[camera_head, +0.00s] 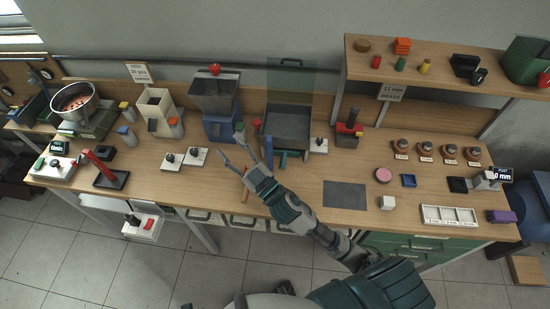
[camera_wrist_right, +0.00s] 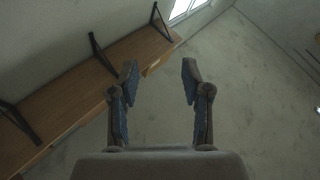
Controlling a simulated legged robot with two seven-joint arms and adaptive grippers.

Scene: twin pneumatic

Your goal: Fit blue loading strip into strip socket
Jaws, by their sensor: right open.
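My right gripper (camera_head: 232,146) is open and empty above the middle of the bench, in front of the blue machine (camera_head: 219,128). In the right wrist view its two fingers (camera_wrist_right: 158,80) stand apart with nothing between them. I cannot tell for sure which thing is the blue loading strip. A short blue-teal bar (camera_head: 283,160) shows at the front of the dark tray (camera_head: 289,124), right of the gripper. I cannot make out the strip socket; the arm hides part of the bench near there. My left gripper is not in view.
Small switch boxes (camera_head: 196,156) stand just left of the gripper. A red-handled press (camera_head: 101,166) is further left. A dark mat (camera_head: 345,195), blue dish (camera_head: 409,181) and white divided tray (camera_head: 449,215) lie on the right. A shelf (camera_head: 440,75) overhangs the back right.

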